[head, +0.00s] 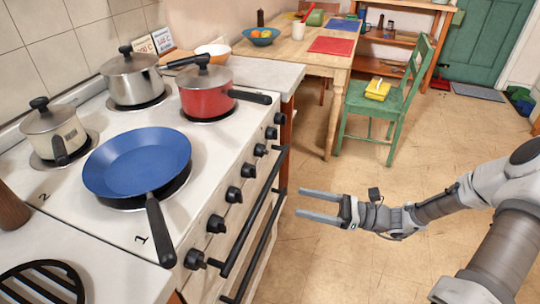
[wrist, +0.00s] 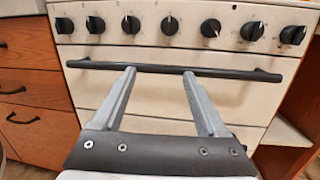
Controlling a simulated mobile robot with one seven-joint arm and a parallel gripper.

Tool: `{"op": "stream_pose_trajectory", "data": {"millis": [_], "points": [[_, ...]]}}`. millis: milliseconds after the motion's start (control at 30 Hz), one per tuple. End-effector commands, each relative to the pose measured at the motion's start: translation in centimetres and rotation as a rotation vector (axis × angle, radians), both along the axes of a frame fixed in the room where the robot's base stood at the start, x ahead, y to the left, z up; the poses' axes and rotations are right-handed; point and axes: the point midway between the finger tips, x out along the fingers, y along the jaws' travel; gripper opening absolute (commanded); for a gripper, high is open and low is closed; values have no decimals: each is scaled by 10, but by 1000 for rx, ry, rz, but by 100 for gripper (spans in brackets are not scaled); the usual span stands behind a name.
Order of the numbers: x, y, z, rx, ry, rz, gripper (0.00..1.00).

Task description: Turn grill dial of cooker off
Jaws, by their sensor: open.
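The cooker (head: 110,210) is white with a row of several black dials along its front panel. The dials show in the head view, one near the middle (head: 233,194), and across the top of the wrist view, one near the middle (wrist: 169,25). Their labels are too small to read, so I cannot tell which is the grill dial. My gripper (head: 300,203) is open and empty, in front of the cooker and apart from it. In the wrist view its fingers (wrist: 159,73) point toward the dark handle bar (wrist: 150,67), below the dials.
A wooden table (head: 285,45) and green chair (head: 400,100) stand beyond. The floor right of the cooker is clear.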

Motion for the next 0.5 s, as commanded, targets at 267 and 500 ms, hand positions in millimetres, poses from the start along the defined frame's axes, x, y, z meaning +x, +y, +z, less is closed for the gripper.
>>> {"op": "stream_pose_trajectory", "data": {"millis": [267, 500], "points": [[24, -36, -8, 274, 92, -203, 75], [32, -42, -9, 341, 109, -252, 75]]}}
